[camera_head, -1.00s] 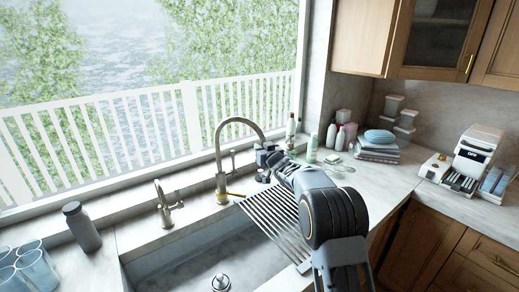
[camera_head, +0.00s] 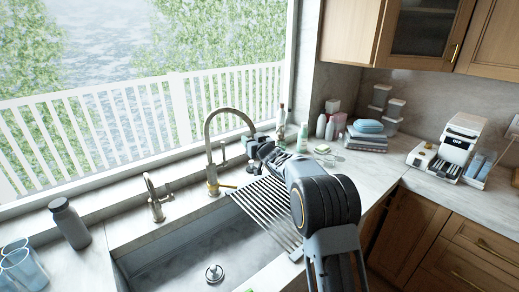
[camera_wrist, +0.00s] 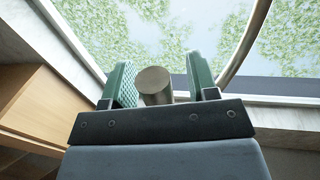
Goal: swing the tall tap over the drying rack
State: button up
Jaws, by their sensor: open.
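The tall tap (camera_head: 209,150) is a brushed-metal gooseneck behind the sink, its arch curving right to the spout end. The drying rack (camera_head: 268,208) is a slatted metal rack across the sink's right part. My gripper (camera_head: 256,145) is at the spout end, behind the rack's back edge, and partly hides it. In the wrist view, the round spout end (camera_wrist: 154,80) stands between the green pads of my open gripper (camera_wrist: 160,85). A gap shows on the right; the left pad is very near, and I cannot tell whether it touches.
A smaller tap (camera_head: 155,200) stands left of the tall one. A grey bottle (camera_head: 69,223) and blue glasses (camera_head: 22,268) are at left. Bottles (camera_head: 325,128), folded cloths (camera_head: 366,140) and a coffee machine (camera_head: 458,142) stand on the right counter. The sink basin (camera_head: 190,262) is open at left.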

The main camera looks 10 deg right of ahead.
jog(key=b+v, duration=0.3)
jog(key=v, duration=0.9)
jog(key=shift+s+b, duration=0.35)
jog(key=shift+b, duration=0.05)
